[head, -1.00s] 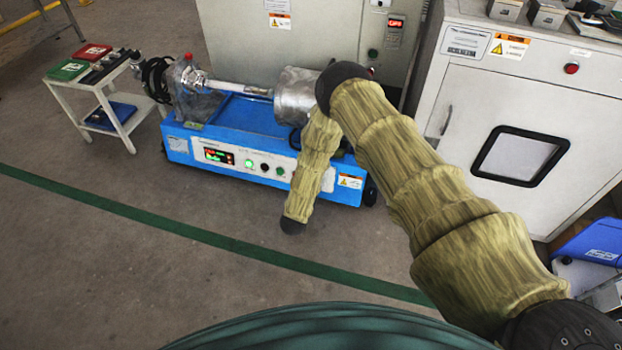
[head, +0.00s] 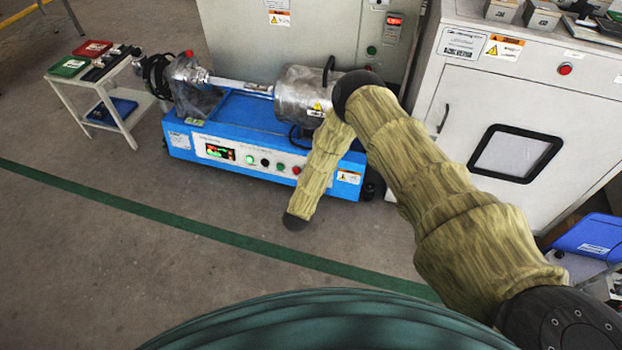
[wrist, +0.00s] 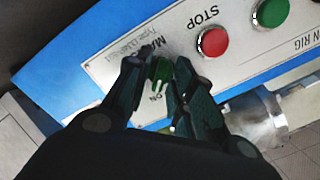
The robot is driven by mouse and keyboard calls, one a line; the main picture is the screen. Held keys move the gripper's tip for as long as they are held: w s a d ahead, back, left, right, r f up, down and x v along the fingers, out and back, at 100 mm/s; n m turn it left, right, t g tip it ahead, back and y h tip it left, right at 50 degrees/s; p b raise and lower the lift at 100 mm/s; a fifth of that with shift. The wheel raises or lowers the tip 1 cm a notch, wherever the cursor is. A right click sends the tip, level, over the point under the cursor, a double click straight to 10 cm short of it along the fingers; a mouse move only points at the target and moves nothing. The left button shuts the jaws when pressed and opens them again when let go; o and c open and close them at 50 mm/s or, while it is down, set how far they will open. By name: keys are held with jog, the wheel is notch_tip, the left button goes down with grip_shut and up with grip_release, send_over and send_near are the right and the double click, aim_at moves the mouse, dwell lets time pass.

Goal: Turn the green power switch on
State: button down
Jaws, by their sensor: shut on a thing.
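The green power switch (wrist: 161,71) is a small green knob on the white panel, beside lettering that partly reads "MA" and "ON". My gripper (wrist: 157,78) is shut on it in the wrist view, with one dark finger on each side. The fingers hide part of the knob and label, and I cannot tell its exact turn position. In the head view the panel (head: 225,140) is on the front of the blue test rig (head: 180,138); my arm hides my gripper there.
In the wrist view a red STOP button (wrist: 212,42) is close to the right finger, with a green button (wrist: 272,12) beyond. In the head view a cabinet (head: 470,110) stands right of the rig and a small trolley (head: 128,128) left. The floor in front is clear.

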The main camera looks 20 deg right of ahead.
jog(key=shift+a, duration=0.1)
jog(key=c, duration=1.5)
grip_release()
jog(key=shift+f, duration=0.1)
jog(key=shift+c, duration=0.2)
jog(key=v, duration=1.2)
